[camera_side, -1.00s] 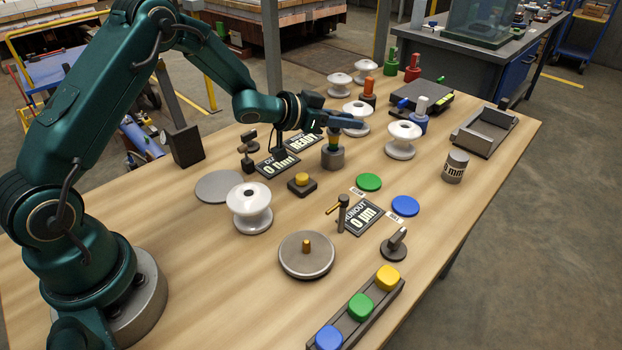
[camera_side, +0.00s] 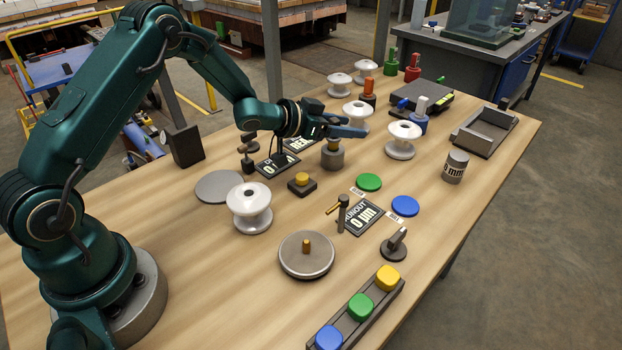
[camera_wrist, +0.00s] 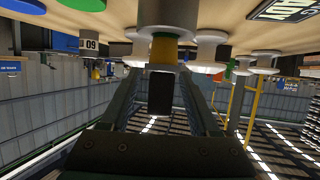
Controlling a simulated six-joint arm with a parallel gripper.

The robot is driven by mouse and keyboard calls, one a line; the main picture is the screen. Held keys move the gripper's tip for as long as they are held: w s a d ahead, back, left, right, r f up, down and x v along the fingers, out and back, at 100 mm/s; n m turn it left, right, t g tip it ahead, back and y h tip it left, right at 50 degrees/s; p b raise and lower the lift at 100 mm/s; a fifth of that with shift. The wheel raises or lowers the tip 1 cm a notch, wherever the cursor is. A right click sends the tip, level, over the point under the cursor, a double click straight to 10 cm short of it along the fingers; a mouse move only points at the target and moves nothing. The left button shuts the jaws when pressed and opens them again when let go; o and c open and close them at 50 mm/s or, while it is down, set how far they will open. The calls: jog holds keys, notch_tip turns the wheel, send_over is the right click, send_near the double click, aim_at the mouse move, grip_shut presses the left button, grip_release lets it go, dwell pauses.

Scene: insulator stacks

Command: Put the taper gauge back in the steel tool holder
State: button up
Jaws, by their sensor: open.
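The steel tool holder (camera_side: 332,160) is a short grey cylinder near the middle of the table. The taper gauge stands upright in it; its yellow band (camera_side: 334,147) shows just above the rim. My gripper (camera_side: 345,131) is level, directly over the holder, and hides the gauge's upper part. In the wrist view the scene is upside down: the gauge's dark handle end (camera_wrist: 160,80) lies between my two open fingers, with its yellow band (camera_wrist: 164,49) and the grey holder (camera_wrist: 168,14) beyond. Gaps seem to show beside the handle. The gauge's tip is hidden.
White insulators (camera_side: 249,207) stand at left and behind my gripper, one (camera_side: 402,139) close on its right. A yellow-topped block (camera_side: 302,183), green disc (camera_side: 368,182) and dark display (camera_side: 361,215) lie in front. The table's right front is mostly clear.

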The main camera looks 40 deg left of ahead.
jog(key=shift+s, duration=0.1)
jog(key=shift+v, duration=2.5)
jog(key=shift+r, duration=0.1)
